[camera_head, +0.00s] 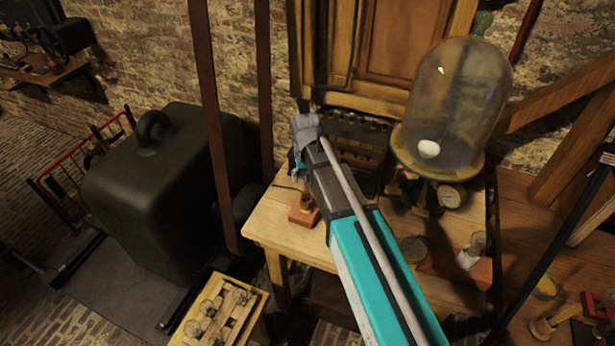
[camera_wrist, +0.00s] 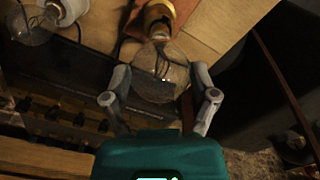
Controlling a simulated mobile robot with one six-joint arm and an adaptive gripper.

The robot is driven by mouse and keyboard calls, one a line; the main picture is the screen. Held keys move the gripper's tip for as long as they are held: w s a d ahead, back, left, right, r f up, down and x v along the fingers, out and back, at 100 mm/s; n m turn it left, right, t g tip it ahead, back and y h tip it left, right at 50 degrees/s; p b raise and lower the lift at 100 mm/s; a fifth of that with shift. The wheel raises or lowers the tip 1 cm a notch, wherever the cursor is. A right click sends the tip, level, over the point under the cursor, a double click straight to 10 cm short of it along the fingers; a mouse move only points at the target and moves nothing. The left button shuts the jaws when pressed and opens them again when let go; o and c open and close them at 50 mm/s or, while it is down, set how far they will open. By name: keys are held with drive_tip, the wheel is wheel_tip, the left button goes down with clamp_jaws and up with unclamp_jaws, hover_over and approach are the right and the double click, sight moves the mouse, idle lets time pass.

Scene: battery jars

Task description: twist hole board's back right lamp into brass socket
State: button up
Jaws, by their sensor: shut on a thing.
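In the wrist view, my gripper (camera_wrist: 158,88) is shut on a clear glass lamp (camera_wrist: 152,80), one finger on each side of the bulb. The lamp's neck points at the brass socket (camera_wrist: 159,20) on a reddish wooden base. I cannot tell how far the lamp sits in the socket. In the head view, the socket's wooden base (camera_head: 303,216) stands at the table's left front, under my gripper (camera_head: 299,170); the lamp is not clear there. The hole board (camera_head: 240,322), with several clear lamps in it, is at the bottom left.
The wooden table (camera_head: 272,230) also holds a large glass bell jar (camera_head: 455,100), a dial gauge (camera_head: 451,196) and a lamp in a white holder (camera_head: 468,258). A dark rack stands at the back. A big dark weight (camera_head: 150,190) is on the left.

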drive_tip(key=shift+f+b, duration=1.25)
drive_tip(key=shift+b, duration=0.05)
idle(1.7)
drive_tip(key=shift+m, duration=0.3)
drive_tip(key=m, duration=0.4)
drive_tip(key=shift+m, duration=1.1)
drive_tip(key=m, duration=0.2)
drive_tip(key=shift+m, duration=2.2)
drive_tip(key=shift+m, duration=0.3)
